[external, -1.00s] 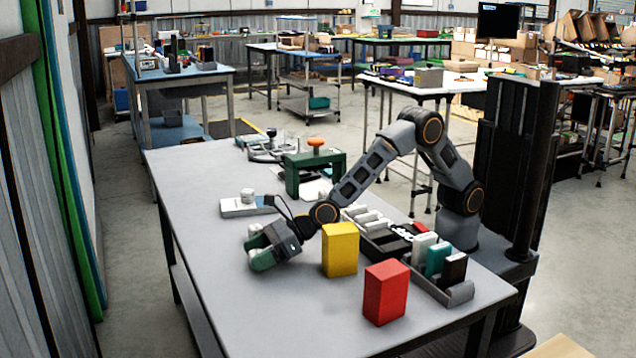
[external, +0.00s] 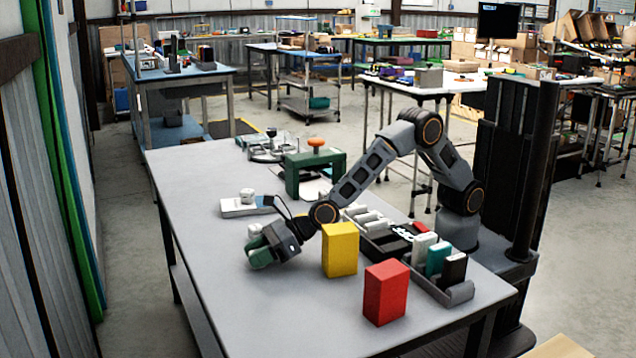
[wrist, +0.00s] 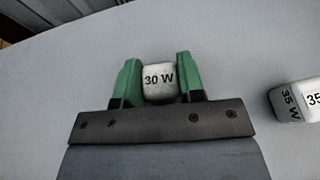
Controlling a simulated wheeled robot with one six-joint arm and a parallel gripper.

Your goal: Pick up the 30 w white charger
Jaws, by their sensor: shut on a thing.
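The white charger marked 30 W (wrist: 158,84) sits between the two green fingers of my gripper (wrist: 158,80) in the wrist view. The fingers are shut on its sides. I cannot tell whether the charger still touches the table. Another white charger, marked 35 (wrist: 297,100), lies to the right in the wrist view, apart from the fingers.
A yellow box (external: 340,249) and a red box (external: 386,292) stand to the right of my gripper. A white device (external: 247,206) lies behind it, and a green stand (external: 314,172) is farther back. Trays with several items (external: 458,292) line the right edge. The table's front left is clear.

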